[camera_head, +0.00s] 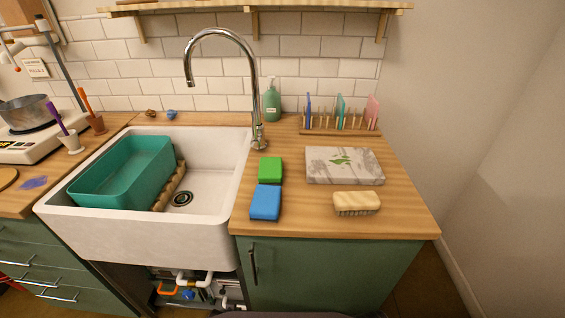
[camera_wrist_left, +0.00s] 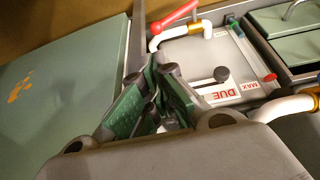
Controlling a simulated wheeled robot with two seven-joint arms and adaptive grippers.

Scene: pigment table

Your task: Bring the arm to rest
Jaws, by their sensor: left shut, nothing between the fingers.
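My left gripper (camera_wrist_left: 160,72) shows in the left wrist view, with its green and dark grey fingers shut and nothing between them. It is in front of the open space under the sink, apart from the pipes as far as I can tell. Neither gripper shows in the head view. My right gripper is in neither view.
The left wrist view shows a grey labelled panel (camera_wrist_left: 205,72), a red-handled valve (camera_wrist_left: 176,17), white pipe (camera_wrist_left: 285,107) and a green cabinet door (camera_wrist_left: 60,85). The head view shows a white sink (camera_head: 140,240) holding a teal basin (camera_head: 125,172), and a wooden counter (camera_head: 300,222) with sponges.

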